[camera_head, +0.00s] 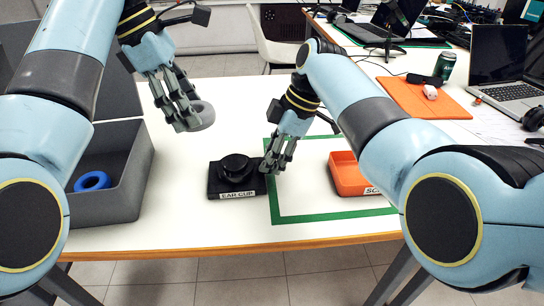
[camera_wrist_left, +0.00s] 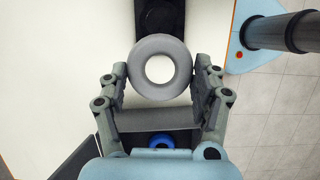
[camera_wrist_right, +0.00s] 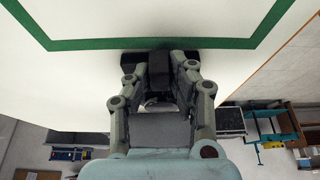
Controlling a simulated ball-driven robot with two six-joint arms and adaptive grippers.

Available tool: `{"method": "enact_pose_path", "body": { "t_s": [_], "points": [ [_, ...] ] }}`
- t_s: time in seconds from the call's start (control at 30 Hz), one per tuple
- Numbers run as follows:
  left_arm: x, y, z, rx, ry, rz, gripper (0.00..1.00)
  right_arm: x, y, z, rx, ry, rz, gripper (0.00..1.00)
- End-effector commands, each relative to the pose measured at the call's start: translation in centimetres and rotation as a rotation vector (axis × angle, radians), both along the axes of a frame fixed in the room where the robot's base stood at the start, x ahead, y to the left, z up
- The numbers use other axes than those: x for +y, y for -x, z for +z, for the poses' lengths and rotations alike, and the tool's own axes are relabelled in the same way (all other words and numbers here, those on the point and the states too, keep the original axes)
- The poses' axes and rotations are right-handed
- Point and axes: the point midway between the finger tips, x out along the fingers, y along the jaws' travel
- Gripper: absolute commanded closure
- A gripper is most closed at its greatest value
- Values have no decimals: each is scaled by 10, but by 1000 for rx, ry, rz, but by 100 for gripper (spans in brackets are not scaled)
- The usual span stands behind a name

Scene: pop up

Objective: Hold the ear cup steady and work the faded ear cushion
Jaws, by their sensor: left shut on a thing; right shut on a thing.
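The black ear cup (camera_head: 236,170) stands on a black base labelled EAR CUP (camera_head: 240,195) near the table's middle. My right gripper (camera_head: 272,168) is shut on the right side of this ear cup piece; the black part (camera_wrist_right: 158,70) shows between its fingers in the right wrist view. A grey ring-shaped ear cushion (camera_head: 203,116) is held by my left gripper (camera_head: 186,120) above the table, behind and left of the ear cup. The left wrist view shows the grey cushion (camera_wrist_left: 160,42) between the fingertips. A blue ring cushion (camera_head: 92,181) lies in the grey bin.
The grey bin (camera_head: 130,190) stands at the left. An orange tray (camera_head: 350,175), its label partly hidden, lies inside a green taped outline (camera_head: 330,217) to the right. Laptops, a can and an orange mat (camera_head: 425,100) are on the table behind.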

Motion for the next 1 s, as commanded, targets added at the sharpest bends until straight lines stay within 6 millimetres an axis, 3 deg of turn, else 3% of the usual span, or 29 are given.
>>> {"method": "enact_pose_path", "body": {
  "t_s": [0.07,0.1,0.3,0.67,1.0],
  "points": [
    [0,0,0,0,0,0,73,0,0,0,-1,0,0,100],
    [0,0,0,0,0,0,73,0,0,0,-1,0,0,75],
    [-1,0,0,0,0,0,73,0,0,0,0,0,0,51],
    [-1,0,0,0,1,0,73,-4,-1,9,-3,0,-1,51],
    [-1,0,0,0,1,0,73,-31,-3,75,-6,1,-2,51]
  ]
}}
